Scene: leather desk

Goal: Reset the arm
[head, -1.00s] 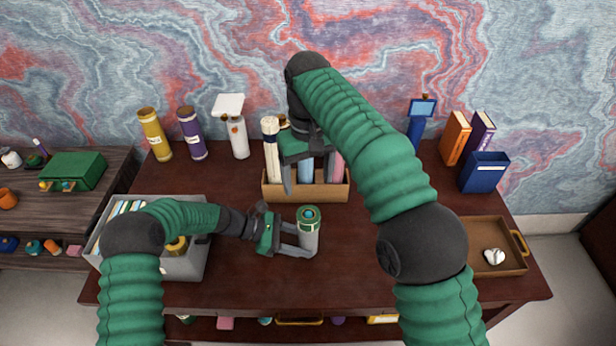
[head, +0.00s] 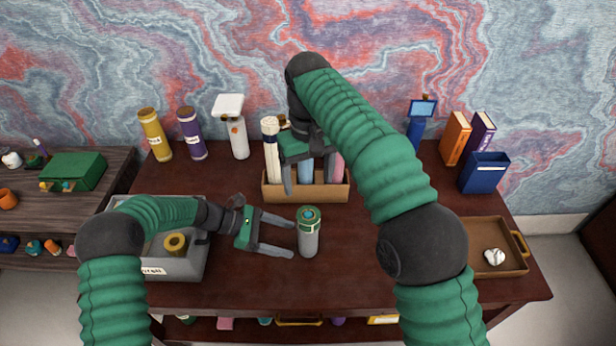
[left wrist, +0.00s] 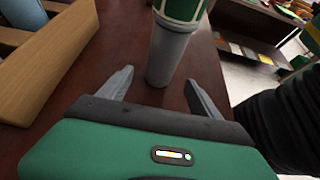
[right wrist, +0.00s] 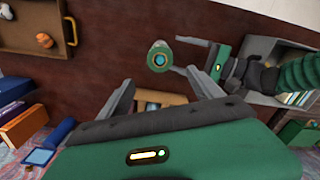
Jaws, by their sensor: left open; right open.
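My left gripper (head: 293,238) is open and empty, low over the desk. Its fingers point right toward a grey canister (head: 308,240) with a green top, which stands upright on the desk just past the fingertips. In the left wrist view the canister (left wrist: 168,52) stands beyond the spread fingers (left wrist: 155,90). My right gripper (head: 309,188) is over the wooden box (head: 330,192) at the back middle. In the right wrist view its fingers (right wrist: 100,100) are spread, with part of the box (right wrist: 172,99) between and below them. The box holds several rolled tubes.
A grey bin (head: 180,268) with a yellow roll stands at the left. A brown tray (head: 482,268) with a white object lies at the right. Bottles, books and a blue holder (head: 485,173) line the back. The front middle of the desk is clear.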

